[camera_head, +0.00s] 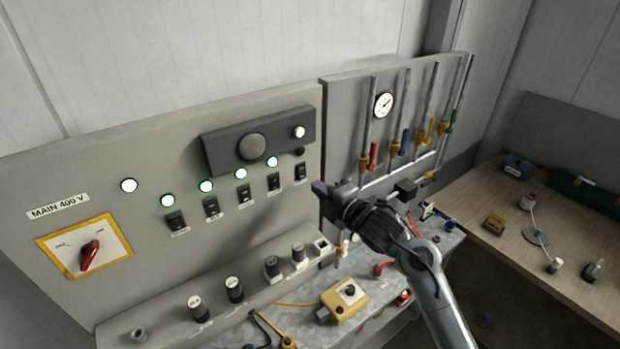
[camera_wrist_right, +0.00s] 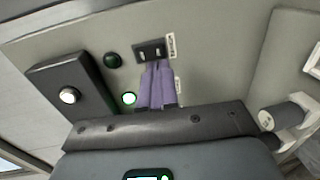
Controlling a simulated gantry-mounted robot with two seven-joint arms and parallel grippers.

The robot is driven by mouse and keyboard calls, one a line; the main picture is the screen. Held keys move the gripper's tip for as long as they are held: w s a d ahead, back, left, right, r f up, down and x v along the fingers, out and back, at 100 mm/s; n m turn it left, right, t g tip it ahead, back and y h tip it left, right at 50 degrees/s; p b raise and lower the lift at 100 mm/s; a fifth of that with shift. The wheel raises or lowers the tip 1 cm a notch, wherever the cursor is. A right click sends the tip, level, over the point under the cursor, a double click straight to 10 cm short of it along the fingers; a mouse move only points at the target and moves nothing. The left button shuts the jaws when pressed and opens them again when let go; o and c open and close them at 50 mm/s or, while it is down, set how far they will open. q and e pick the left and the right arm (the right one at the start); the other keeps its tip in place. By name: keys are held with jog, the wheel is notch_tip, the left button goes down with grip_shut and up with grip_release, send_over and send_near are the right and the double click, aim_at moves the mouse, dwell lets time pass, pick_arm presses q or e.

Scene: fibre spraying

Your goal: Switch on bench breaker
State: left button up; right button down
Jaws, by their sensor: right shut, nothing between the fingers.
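Several black breaker switches sit in a row on the grey panel (camera_head: 60,165). The rightmost breaker (camera_head: 300,171) has a dark, unlit green lamp (camera_head: 300,151) above it; the others have lit lamps. In the right wrist view this breaker (camera_wrist_right: 150,51) is beside a white label, too small to read, and the dark lamp (camera_wrist_right: 112,60). My right gripper (camera_head: 319,187) is shut and empty, just right of and below this breaker. In the right wrist view its purple fingers (camera_wrist_right: 157,66) point at the breaker's near edge; I cannot tell whether they touch. My left gripper is not in view.
A dark box (camera_head: 253,146) with a round knob and a lit white lamp projects above the breakers. A red rotary main switch (camera_head: 89,254) is at left. A gauge panel (camera_head: 345,100) and wooden table (camera_head: 555,270) are right.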

aim_at(303, 177)
jog(key=shift+p+x, duration=0.65)
jog(key=shift+x, duration=1.65)
